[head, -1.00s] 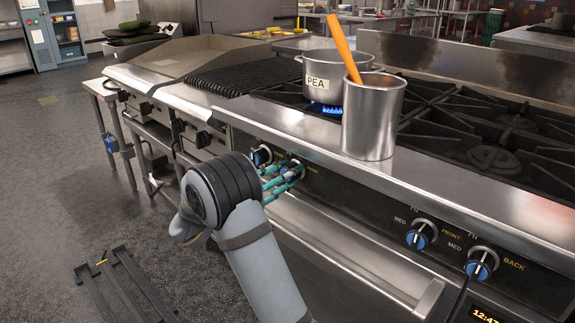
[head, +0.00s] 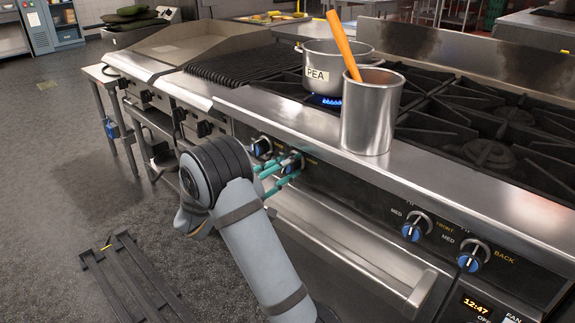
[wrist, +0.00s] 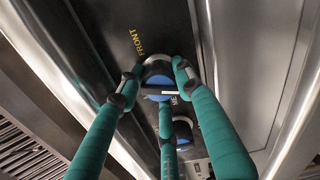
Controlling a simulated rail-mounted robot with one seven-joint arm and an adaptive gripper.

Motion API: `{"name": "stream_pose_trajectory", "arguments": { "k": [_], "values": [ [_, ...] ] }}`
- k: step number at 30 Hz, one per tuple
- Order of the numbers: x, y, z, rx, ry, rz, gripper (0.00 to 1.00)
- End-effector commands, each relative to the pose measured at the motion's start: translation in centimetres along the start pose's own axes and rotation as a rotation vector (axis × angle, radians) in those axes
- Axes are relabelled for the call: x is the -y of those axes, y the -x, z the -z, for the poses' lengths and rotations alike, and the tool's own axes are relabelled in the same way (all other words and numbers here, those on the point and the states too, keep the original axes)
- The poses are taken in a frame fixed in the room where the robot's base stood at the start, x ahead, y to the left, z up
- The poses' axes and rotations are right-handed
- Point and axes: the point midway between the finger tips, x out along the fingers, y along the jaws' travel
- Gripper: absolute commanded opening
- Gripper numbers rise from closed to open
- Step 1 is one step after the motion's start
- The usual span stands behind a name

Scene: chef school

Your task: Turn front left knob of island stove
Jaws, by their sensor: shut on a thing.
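The front left knob (head: 294,162) is a blue-faced knob with a metallic ring on the dark front panel of the island stove (head: 340,190). In the wrist view the knob (wrist: 157,80) sits beside a yellow FRONT label. My gripper (head: 283,172) has teal fingers closed around this knob. In the wrist view its fingertips (wrist: 158,92) lie on both sides and below the knob, partly hiding its edge. How far the knob is turned is hard to tell.
Another blue knob (head: 262,146) is close by on the left. Two more knobs (head: 413,228) (head: 472,257) are farther right. A pot marked PEA (head: 330,72) stands over a blue flame, and a steel pot (head: 370,115) with an orange utensil (head: 343,45) stands near the front edge. An oven handle (head: 390,275) runs below.

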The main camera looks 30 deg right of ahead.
Motion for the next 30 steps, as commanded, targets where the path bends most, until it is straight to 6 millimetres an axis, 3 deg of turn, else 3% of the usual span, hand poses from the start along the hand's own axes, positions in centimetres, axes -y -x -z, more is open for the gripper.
{"name": "stream_pose_trajectory", "arguments": {
  "k": [2,3,12,23,30],
  "values": [
    [0.0,0.0,0.1,-0.002,0.0,-0.001,0.09],
    [0.0,0.0,0.1,-0.002,0.0,-0.001,0.36],
    [0.0,0.0,0.0,-0.001,-0.001,0.0,0.54],
    [0.0,0.5,0.1,-0.002,-0.001,-0.001,0.55],
    [-0.1,4.5,0.2,-0.006,0.0,-0.002,0.55]
  ]
}}
